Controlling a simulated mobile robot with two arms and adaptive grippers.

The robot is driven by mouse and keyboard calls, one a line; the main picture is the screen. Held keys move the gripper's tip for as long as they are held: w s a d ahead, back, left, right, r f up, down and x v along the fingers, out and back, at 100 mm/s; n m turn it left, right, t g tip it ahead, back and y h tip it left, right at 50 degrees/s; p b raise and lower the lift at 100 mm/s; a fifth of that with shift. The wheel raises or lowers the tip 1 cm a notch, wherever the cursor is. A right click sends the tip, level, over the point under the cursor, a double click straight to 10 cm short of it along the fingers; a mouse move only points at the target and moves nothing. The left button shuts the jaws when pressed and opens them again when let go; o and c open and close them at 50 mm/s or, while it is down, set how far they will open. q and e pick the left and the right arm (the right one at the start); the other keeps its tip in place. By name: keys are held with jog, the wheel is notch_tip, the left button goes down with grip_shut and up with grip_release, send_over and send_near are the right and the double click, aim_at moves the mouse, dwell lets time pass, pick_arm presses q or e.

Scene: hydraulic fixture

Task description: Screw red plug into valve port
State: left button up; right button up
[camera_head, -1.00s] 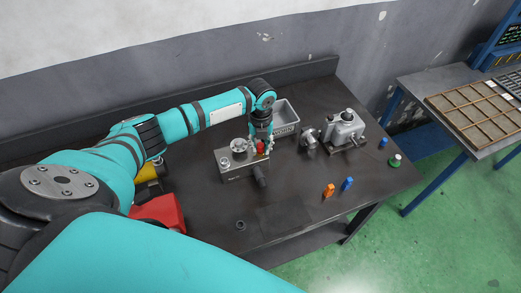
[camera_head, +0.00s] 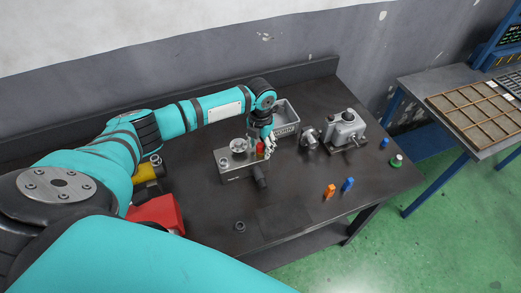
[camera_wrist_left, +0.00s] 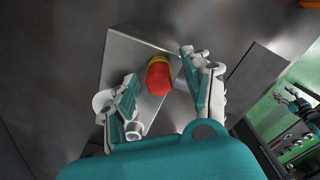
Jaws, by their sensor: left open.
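The red plug (camera_head: 260,147) stands on the grey metal valve block (camera_head: 233,177), at its right end, below my left gripper (camera_head: 267,145). In the left wrist view the red plug (camera_wrist_left: 159,76) has a hexagonal red head with a yellow ring behind it, and it sits against the valve block (camera_wrist_left: 122,52). My left gripper (camera_wrist_left: 160,92) is open, with one finger on each side of the plug and gaps between. The port under the plug is hidden. My right gripper is not in view.
A grey bin (camera_head: 286,118) stands behind the block, and a metal pump-like unit (camera_head: 345,131) stands right of it. Orange (camera_head: 330,191) and blue (camera_head: 348,184) plugs stand at the front right. A dark ring (camera_head: 240,226) lies near the front edge.

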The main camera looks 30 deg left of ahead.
aim_at(260, 145)
pick_arm(q)
notch_tip(260, 145, up, 12)
dwell(0.4)
